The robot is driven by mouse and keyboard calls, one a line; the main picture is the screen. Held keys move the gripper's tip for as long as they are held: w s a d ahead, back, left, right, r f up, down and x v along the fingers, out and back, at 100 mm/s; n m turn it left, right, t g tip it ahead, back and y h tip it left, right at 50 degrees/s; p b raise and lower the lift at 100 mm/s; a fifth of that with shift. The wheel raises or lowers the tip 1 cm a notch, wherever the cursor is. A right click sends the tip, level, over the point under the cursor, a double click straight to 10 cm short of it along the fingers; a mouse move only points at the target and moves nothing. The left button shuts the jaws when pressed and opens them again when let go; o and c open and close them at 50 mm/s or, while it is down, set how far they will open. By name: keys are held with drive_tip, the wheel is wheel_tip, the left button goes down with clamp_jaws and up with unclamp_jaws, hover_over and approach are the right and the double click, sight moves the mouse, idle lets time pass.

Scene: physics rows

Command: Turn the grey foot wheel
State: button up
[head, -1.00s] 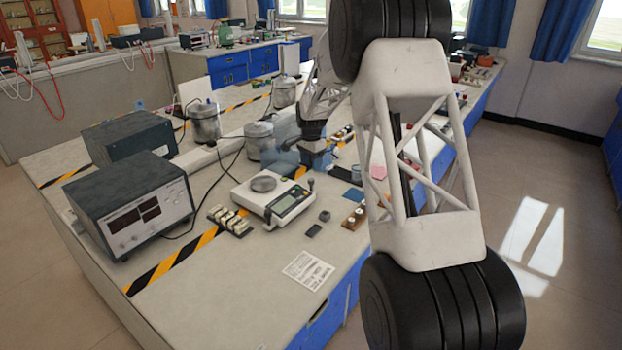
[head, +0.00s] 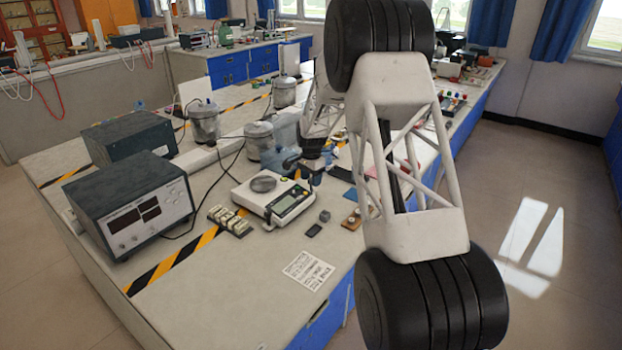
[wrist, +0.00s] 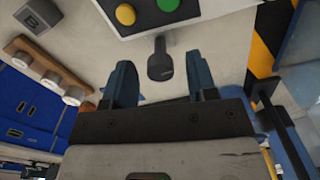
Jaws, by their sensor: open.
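The foot wheel shows in the wrist view as a dark grey short cylinder (wrist: 160,66) on a stem at the edge of the white balance. My gripper (wrist: 162,72) is open, with one blue finger on each side of the wheel and visible gaps to it. In the head view the white balance (head: 250,196), with a round pan and a display, stands on the bench. My gripper (head: 305,172) is at its far right corner, pointing down. The wheel is hard to make out there, hidden by the fingers.
A wooden strip with pale round knobs (wrist: 45,70) and a grey block (wrist: 40,15) lie left in the wrist view. A power supply (head: 130,205) and small weights (head: 230,220) stand left of the balance. Glass-like jars (head: 260,138) stand behind.

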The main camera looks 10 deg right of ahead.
drive_tip(key=c, duration=0.9)
drive_tip(key=shift+c, duration=0.2)
drive_tip(key=shift+n, duration=0.5)
drive_tip(key=n, duration=0.2)
drive_tip(key=shift+n, duration=0.3)
drive_tip(key=n, duration=0.4)
drive_tip(key=o, duration=0.9)
drive_tip(key=shift+o, duration=0.2)
drive_tip(key=shift+r, duration=0.1)
